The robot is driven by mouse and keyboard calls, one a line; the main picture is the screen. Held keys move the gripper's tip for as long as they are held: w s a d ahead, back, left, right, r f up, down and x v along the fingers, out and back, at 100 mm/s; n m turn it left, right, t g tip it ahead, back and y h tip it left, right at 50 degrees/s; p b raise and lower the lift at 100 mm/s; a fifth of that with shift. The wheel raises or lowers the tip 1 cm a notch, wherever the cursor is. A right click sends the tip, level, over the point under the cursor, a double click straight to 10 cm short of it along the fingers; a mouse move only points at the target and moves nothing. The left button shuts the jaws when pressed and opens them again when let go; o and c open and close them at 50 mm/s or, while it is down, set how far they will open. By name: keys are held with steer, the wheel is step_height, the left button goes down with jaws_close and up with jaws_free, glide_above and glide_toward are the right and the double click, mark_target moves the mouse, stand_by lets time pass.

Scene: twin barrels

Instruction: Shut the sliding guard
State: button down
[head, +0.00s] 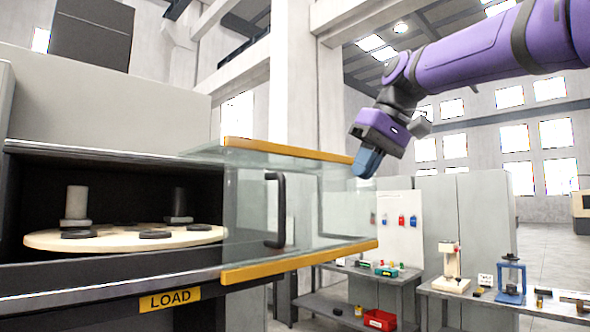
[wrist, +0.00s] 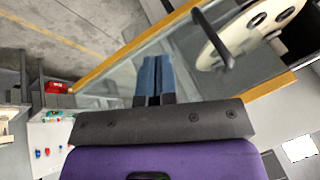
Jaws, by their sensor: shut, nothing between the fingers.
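The sliding guard (head: 332,212) is a clear panel with yellow-orange edges and a black upright handle (head: 276,210). It stands out to the right of the machine's dark opening (head: 130,190), which is uncovered on its left part. My gripper (head: 366,163) has blue fingers and is at the guard's upper right corner, close to its right end; I cannot tell whether it touches. In the wrist view the fingers (wrist: 154,78) are together and empty, in front of the clear panel, with the handle (wrist: 222,50) to their right.
Inside the opening a round cream turntable (head: 125,238) carries dark discs and two cylinders. A LOAD label (head: 169,299) is on the machine's front. A bench (head: 400,276) with bins and a grey cabinet (head: 470,215) stand behind at right. Open floor (head: 550,255) lies far right.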

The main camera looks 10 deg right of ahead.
mark_target(294, 168)
steer(key=w+a+r+n+g+y, duration=0.1)
steer(key=w+a+r+n+y, duration=0.15)
steer(key=w+r, duration=0.5)
steer(key=shift+n+g+h, duration=0.3)
steer(key=shift+n+h, duration=0.05)
steer(key=a+f, duration=0.3)
steer(key=a, duration=0.1)
steer(key=a+f, duration=0.4)
steer(key=shift+s+a+f, duration=0.1)
steer(key=shift+a+f, duration=0.1)
steer(key=shift+a, duration=0.1)
steer(key=s+a, duration=0.5)
steer(key=a, duration=0.5)
steer(key=s+a, duration=0.6)
steer(key=a, duration=0.4)
steer(key=s+a, duration=0.6)
steer(key=a, duration=0.4)
steer(key=shift+s, duration=0.25)
